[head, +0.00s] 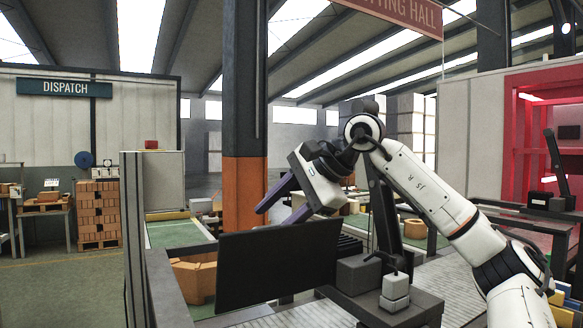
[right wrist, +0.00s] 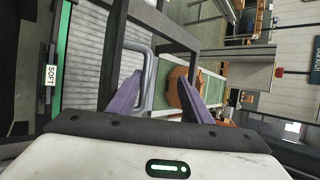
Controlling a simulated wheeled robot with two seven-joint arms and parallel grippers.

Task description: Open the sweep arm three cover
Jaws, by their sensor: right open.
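My right gripper (head: 266,220) is open and empty, its two purple fingers pointing down and left above a dark upright panel (head: 280,265). The panel is flat and black, and may be the sweep arm cover; no number on it can be read. In the right wrist view, the open fingers (right wrist: 160,75) show with a grey bent bar handle (right wrist: 151,66) close to the left finger. The handle is partly hidden by that finger, and I cannot tell whether they touch. A dark frame (right wrist: 165,28) crosses behind it. My left gripper is not in view.
Grey blocks (head: 357,274) stand on the dark machine right of the panel. Orange pieces (head: 195,277) lie on a green belt at left. An orange-based pillar (head: 245,190) stands behind. A SOFT label (right wrist: 51,75) sits on a green edge.

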